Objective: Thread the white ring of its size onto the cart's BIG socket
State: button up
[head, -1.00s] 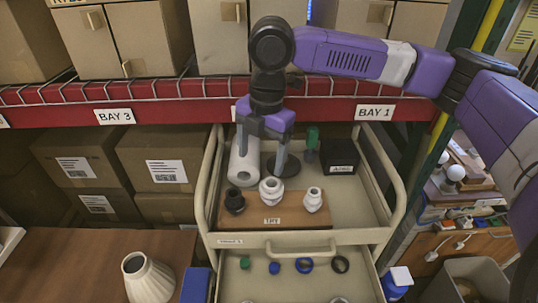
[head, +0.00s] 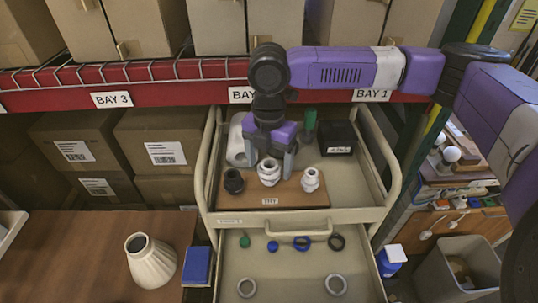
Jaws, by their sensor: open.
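The cart's wooden board (head: 297,201) carries a black socket (head: 233,181), a larger white socket (head: 269,174) in the middle and a smaller white socket (head: 310,180) at the right. My gripper (head: 270,170) points down at the middle white socket, with its open fingers to either side of that socket's top or just behind it; the exact depth is unclear. No ring shows clearly between the fingers. Two pale rings lie in the pulled-out drawer, a left ring (head: 246,287) and a slightly larger-looking right ring (head: 335,284).
The drawer (head: 290,268) also holds a green piece (head: 244,241), a small blue piece (head: 272,246), a blue ring (head: 302,243) and a black ring (head: 337,242).

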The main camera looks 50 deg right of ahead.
jog(key=c, duration=1.7)
jog(key=shift+o, duration=0.2)
jog(key=shift+f, duration=0.15)
jog(key=shift+p, duration=0.35)
jog(key=m+p, duration=0.2)
jog(key=m, duration=0.2)
jog(key=shift+f+m+p, duration=0.2)
jog(key=shift+m+p, duration=0.4)
jog(key=shift+m, duration=0.8)
